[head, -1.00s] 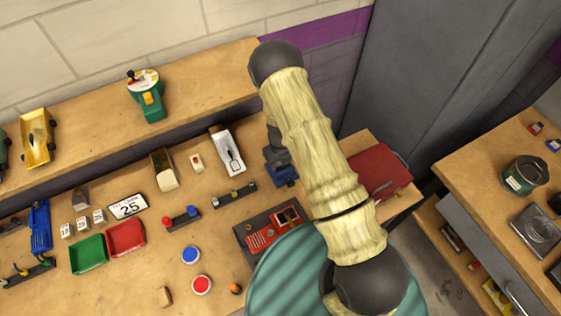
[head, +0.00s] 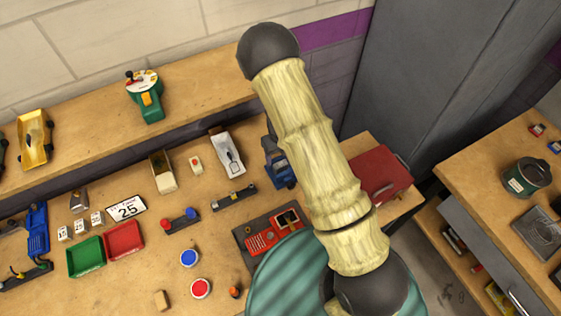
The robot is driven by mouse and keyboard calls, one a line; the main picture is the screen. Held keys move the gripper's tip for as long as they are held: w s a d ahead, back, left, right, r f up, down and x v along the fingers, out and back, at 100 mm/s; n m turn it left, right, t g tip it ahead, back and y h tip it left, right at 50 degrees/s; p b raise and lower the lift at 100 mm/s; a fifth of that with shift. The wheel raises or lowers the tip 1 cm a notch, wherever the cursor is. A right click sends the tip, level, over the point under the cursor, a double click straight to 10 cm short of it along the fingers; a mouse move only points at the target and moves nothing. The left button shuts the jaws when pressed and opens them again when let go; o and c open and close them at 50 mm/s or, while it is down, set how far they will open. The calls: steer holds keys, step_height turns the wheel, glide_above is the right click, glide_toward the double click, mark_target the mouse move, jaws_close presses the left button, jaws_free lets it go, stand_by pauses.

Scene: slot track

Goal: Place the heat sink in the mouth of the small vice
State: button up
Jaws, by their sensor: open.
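A small blue and dark grey device, which looks like the small vice (head: 278,164), stands on the bench just left of my arm. My arm passes close to its right side in the picture, and I cannot make out its mouth. A small grey block, possibly the heat sink (head: 78,201), stands at the left behind the small white number blocks. It is too small for me to be sure of its fins. My gripper is not visible; only upper parts of my arm show.
Green (head: 86,256) and red (head: 125,240) trays, a "25" card (head: 126,207) and a dark bar (head: 234,196) lie on the bench. A red box (head: 378,174) is right of my arm. A raised shelf (head: 200,92) runs along the back. The front middle has bare patches.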

mark_target(280, 164)
step_height(280, 164, up, 6)
steer(key=shift+f, duration=0.15)
stand_by(2.2)
